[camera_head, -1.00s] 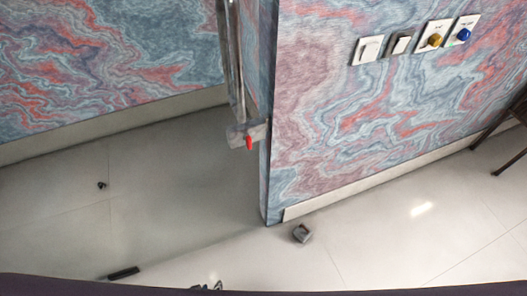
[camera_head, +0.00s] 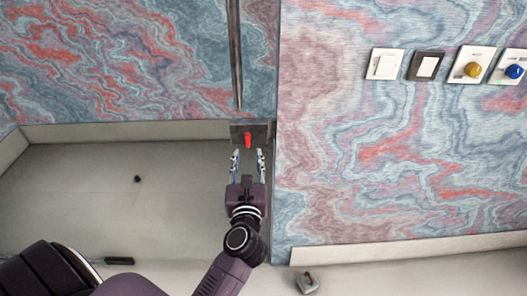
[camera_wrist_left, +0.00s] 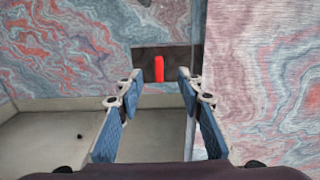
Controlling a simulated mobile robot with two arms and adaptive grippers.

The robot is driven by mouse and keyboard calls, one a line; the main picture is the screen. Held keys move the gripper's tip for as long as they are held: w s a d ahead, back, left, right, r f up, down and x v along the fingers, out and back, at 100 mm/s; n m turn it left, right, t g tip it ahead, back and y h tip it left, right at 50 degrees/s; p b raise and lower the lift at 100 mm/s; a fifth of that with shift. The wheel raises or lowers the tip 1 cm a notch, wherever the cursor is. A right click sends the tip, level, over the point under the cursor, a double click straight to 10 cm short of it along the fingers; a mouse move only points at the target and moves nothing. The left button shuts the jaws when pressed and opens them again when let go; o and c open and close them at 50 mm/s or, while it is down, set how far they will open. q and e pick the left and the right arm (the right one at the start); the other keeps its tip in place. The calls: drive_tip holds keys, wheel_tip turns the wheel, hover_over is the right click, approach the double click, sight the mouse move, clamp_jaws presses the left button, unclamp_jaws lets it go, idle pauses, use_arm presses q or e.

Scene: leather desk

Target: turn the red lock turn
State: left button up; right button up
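The red lock turn (camera_head: 248,139) is a small upright red piece on a dark grey plate (camera_head: 263,132) at the wall's edge. In the left wrist view the red lock turn (camera_wrist_left: 159,68) stands upright between and beyond my fingertips. My left gripper (camera_head: 248,155) is open, its two blue-padded fingers pointing at the plate from just below it. The left wrist view also shows the left gripper (camera_wrist_left: 159,80) open and empty, with no visible contact with the red piece. My right gripper is not in view.
A grey object (camera_head: 307,282) and a black bar (camera_head: 119,261) lie on the floor.

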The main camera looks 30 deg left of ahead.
sight(247, 140)
use_arm(q)
drive_tip(key=p+x, duration=0.1)
drive_tip(key=x, duration=0.6)
drive_tip(key=shift+w+a, duration=0.3)
clamp_jaws()
